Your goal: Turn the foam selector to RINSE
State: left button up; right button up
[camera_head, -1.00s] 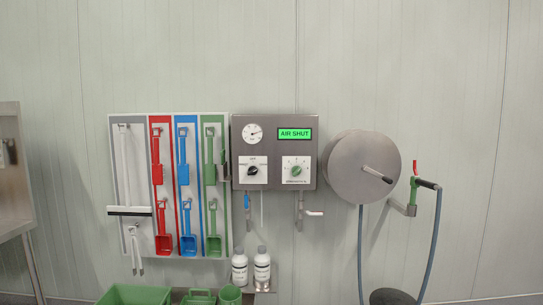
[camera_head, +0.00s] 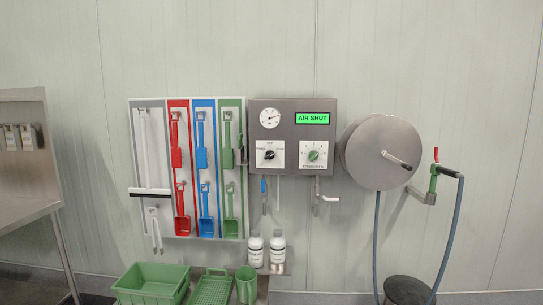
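The steel control box (camera_head: 292,133) is on the wall a little right of the middle. Its lower left plate carries a black selector knob (camera_head: 269,155) with small labels around it; the lettering is too small to read surely. Its lower right plate has a green knob (camera_head: 313,155) on a marked dial. A round gauge (camera_head: 270,118) sits above the black knob. A green display (camera_head: 312,118) reads AIR SHUT. Neither of my grippers is in view.
A tool board (camera_head: 187,213) with red, blue and green tools hangs left of the box. Two white bottles (camera_head: 256,250) stand below it. A hose reel (camera_head: 378,152) is to the right.

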aim_at(270, 155)
jog(key=u, duration=0.2)
jog(key=k, duration=0.35)
jog(key=z, duration=0.95)
jog(key=i, duration=0.95)
jog(key=z, duration=0.05)
